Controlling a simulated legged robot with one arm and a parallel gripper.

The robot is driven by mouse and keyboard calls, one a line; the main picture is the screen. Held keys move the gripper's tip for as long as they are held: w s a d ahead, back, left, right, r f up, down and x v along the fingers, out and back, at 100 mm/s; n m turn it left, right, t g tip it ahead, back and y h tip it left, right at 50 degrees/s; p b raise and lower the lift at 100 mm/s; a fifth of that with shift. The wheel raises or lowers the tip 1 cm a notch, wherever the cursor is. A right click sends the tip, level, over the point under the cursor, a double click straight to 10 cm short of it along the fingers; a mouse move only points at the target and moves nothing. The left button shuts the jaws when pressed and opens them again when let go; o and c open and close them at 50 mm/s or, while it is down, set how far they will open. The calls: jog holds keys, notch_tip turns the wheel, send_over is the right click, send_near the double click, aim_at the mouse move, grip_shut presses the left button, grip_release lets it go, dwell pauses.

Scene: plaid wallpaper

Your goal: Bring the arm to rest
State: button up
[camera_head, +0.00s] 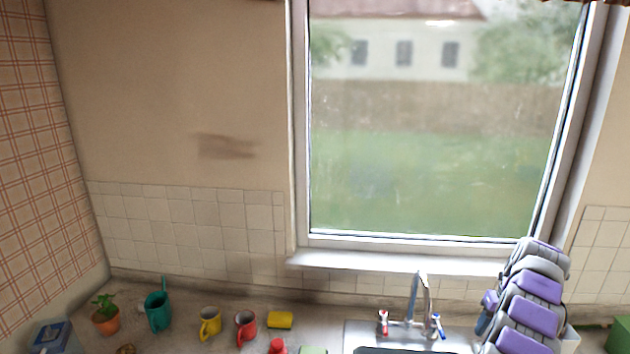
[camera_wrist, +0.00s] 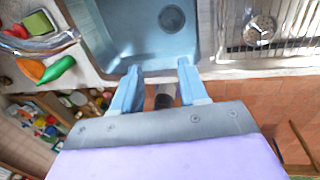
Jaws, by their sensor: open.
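My arm (camera_head: 530,305), purple and grey, stands raised at the right of the head view, in front of the counter and beside the tap. My gripper (camera_wrist: 158,72) shows in the wrist view with its two blue fingers spread apart and nothing between them. The fingers are seen over the front edge of the sink (camera_wrist: 125,30), with the sink basin beyond them. In the head view I cannot make out the fingertips.
The tap (camera_head: 420,300) rises close left of my arm. A green bottle (camera_wrist: 57,72) lies on the counter.

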jog(key=s+a+r+n+y+b, duration=0.1)
jog(key=a+r+n+b, duration=0.15)
jog(key=a+n, duration=0.35)
jog(key=s+a+r+n+b, duration=0.1)
jog(key=a+r+n, duration=0.25)
jog(key=a, duration=0.45)
jog(key=s+a+r+n+g+b, duration=0.1)
jog(key=s+a+r+n+b, duration=0.2)
jog(key=s+a+n, duration=0.9)
jog(key=s+a+f+n+g+h+b, duration=0.1)
jog(key=s+a+f+n+b, duration=0.1)
jog(key=s+a+n, duration=0.35)
jog(key=s+a+f+n+h+b, duration=0.1)
jog(key=s+a+n, duration=0.15)
jog(key=s, duration=0.65)
jog(key=s+f+n+b, duration=0.1)
jog(key=s+f+n, duration=0.1)
jog(key=s, duration=0.3)
jog(key=s+d+f+n+b, duration=0.1)
jog(key=s+f+n, duration=0.2)
jog(key=s, duration=0.3)
jog(key=s+f+n+h+b, duration=0.1)
jog(key=s+f+n, duration=0.1)
jog(key=s, duration=0.3)
jog(key=shift+s+d+f+n, duration=0.15)
jog(key=shift+s+f+n, duration=0.2)
jog(key=shift+n, duration=0.4)
jog(key=shift+w, duration=0.15)
